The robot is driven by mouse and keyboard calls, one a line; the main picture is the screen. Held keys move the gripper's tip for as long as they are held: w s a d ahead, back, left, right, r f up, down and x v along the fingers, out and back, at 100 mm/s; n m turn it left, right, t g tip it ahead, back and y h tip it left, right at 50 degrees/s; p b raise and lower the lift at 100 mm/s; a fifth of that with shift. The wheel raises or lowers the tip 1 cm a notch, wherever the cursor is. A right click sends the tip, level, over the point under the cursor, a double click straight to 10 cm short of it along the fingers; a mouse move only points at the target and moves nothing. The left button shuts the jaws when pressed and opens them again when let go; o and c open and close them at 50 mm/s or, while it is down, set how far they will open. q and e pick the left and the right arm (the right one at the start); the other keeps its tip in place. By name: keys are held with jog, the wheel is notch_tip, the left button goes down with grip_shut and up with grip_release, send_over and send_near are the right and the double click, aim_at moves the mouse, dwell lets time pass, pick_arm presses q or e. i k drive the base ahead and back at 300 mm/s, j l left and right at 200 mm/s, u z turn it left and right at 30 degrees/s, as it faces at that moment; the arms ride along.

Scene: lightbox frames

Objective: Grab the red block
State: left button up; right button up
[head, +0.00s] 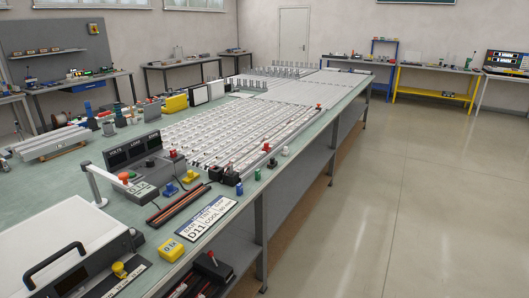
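Several small red pieces show in the head view, and I cannot tell for sure which is the red block. One red piece (172,153) sits near the front end of the white rows, by a black item. Another red piece (266,147) is at the right edge of the rows. A third, small red piece (319,106) is farther back near the bench's right edge. Neither of my grippers is in view.
Open floor (420,200) lies to the right.

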aim_at(266, 148)
jog(key=i+l+u, duration=0.1)
jog(key=u, duration=0.35)
jog(key=i+l+u, duration=0.2)
jog(key=u, duration=0.2)
jog(key=i+l+u, duration=0.15)
jog(key=u, duration=0.3)
jog(key=l+u, duration=0.3)
jog(key=u, duration=0.15)
jog(key=i+l+u, duration=0.2)
jog(key=l+u, duration=0.15)
jog(key=l, duration=1.25)
jog(key=l+u, duration=0.35)
jog(key=l, duration=2.1)
